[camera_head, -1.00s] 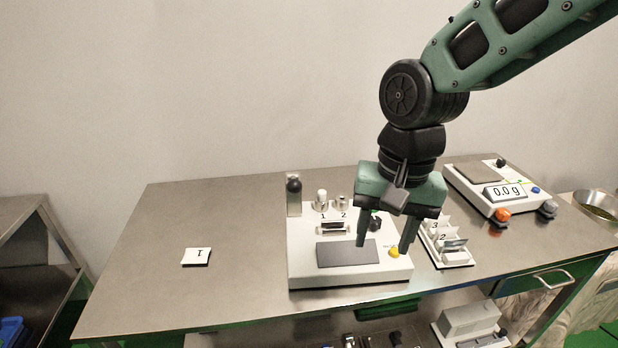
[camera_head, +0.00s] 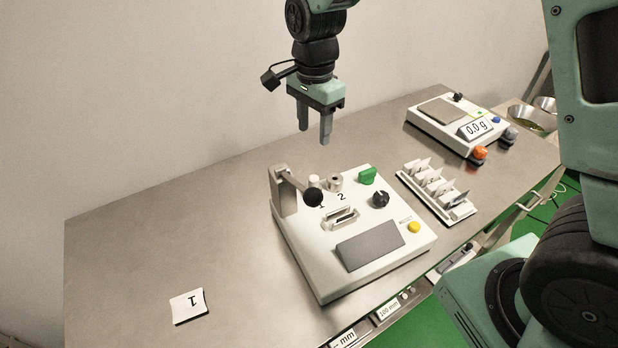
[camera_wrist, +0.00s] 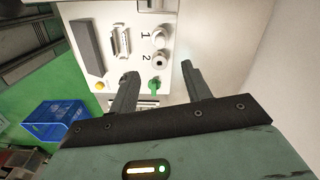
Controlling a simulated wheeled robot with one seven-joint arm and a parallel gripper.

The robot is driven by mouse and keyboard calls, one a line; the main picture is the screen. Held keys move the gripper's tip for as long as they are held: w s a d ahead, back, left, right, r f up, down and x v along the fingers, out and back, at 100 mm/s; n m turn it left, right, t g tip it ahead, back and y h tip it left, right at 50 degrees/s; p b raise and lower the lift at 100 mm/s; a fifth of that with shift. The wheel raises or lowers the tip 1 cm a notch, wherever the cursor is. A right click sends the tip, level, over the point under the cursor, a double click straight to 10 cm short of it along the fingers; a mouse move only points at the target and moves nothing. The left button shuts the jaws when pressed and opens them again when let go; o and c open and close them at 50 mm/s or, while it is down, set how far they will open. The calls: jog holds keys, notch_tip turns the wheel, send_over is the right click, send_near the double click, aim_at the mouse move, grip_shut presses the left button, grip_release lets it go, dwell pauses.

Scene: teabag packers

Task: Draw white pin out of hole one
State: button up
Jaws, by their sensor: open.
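The white pin (camera_head: 315,181) stands upright in hole one at the back of the white machine (camera_head: 312,272), partly behind a black ball knob. In the wrist view, a white round top beside the label 1 is the pin (camera_wrist: 158,34). To its right in the head view is the metal collar of hole two (camera_head: 335,181). My gripper (camera_head: 315,135) points down, open and empty, above and behind the pin. In the wrist view my gripper (camera_wrist: 159,73) has its fingers apart, with nothing between them.
A lever with a black ball knob (camera_head: 313,198) stands close to the pin. A green switch (camera_head: 367,176) and a black dial (camera_head: 380,199) are to the right. A teabag rack (camera_head: 457,212) and a scale (camera_head: 446,131) stand further right. The table's left is mostly clear.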

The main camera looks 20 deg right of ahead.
jog(key=p, duration=0.1)
send_over(314, 177)
notch_tip(314, 177, down, 9)
jog(key=shift+s+a+r, duration=0.1)
jog(key=shift+a, duration=0.05)
jog(key=shift+f+p, duration=0.85)
jog(key=shift+f, duration=1.85)
grip_shut()
